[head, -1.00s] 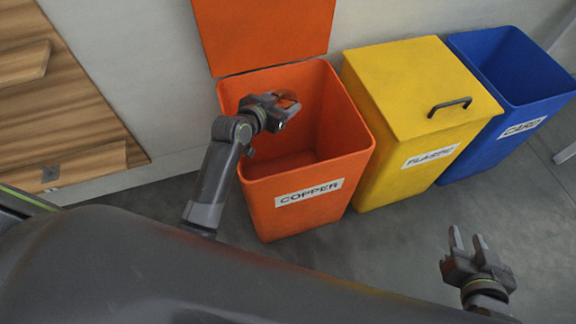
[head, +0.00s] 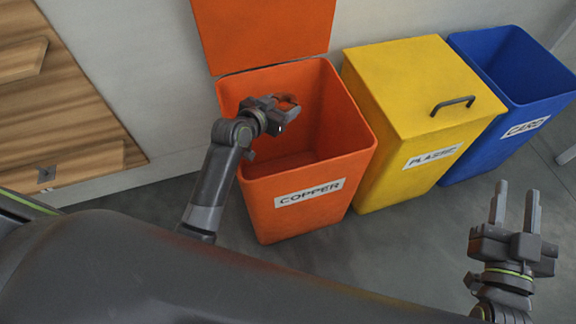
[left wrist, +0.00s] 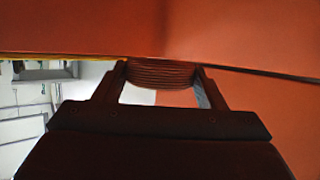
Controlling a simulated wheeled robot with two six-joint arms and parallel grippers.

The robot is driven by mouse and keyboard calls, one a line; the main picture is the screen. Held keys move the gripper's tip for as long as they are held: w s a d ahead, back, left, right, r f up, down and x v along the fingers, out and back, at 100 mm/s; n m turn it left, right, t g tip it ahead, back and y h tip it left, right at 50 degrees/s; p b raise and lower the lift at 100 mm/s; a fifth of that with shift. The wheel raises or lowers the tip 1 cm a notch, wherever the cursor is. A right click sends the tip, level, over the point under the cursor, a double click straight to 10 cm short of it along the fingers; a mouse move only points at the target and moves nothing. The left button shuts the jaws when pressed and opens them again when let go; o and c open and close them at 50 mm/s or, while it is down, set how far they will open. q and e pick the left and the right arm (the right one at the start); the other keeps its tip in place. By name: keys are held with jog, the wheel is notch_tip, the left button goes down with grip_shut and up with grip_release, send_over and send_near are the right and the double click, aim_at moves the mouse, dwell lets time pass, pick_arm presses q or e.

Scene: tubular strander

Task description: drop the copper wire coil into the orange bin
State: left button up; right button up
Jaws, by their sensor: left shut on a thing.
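The orange bin (head: 308,205) is labelled COPPER and stands with its lid up against the wall. My left gripper (head: 288,106) is over the bin's opening, near its middle. In the left wrist view the left gripper is shut on the copper wire coil (left wrist: 161,74), a reddish-brown ring of wire between the two fingers. In the head view the coil (head: 289,101) shows only as a small copper-coloured loop at the fingertips. The visible bin floor looks empty. My right gripper (head: 515,205) is open and empty at the lower right, above the floor.
A yellow PLASTIC bin (head: 420,120) with a shut lid and black handle stands right of the orange bin. A blue bin labelled CARD (head: 505,140) stands open beyond it. Wooden boards (head: 60,110) are at the left. Grey floor is free in front of the bins.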

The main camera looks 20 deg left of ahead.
pick_arm(q)
jog(key=shift+r, duration=0.1)
pick_arm(e)
jog(key=shift+r, duration=0.1)
pick_arm(q)
jog(key=o, duration=1.2)
jog(key=shift+r, duration=0.15)
notch_tip(320, 180, up, 4)
jog(key=shift+r+p, duration=0.1)
jog(key=shift+p, duration=0.9)
pick_arm(e)
jog(key=s+f+m+g+y, duration=0.1)
jog(key=s+f+g, duration=0.2)
jog(key=f+g, duration=0.7)
pick_arm(q)
notch_tip(320, 180, up, 2)
jog(key=shift+p, duration=0.4)
notch_tip(320, 180, up, 4)
jog(key=shift+f+p, duration=0.25)
jog(key=shift+p, duration=0.4)
pick_arm(e)
jog(key=s+a+f+g+y, duration=0.1)
jog(key=s+f+g, duration=0.1)
jog(key=s+f, duration=0.3)
jog(key=s+a+f+g+y, duration=0.1)
jog(key=s+a+f+g, duration=0.1)
jog(key=s+f, duration=0.3)
jog(key=shift+s+a+g, duration=0.25)
jog(key=shift+s+g, duration=0.4)
jog(key=shift+g, duration=0.05)
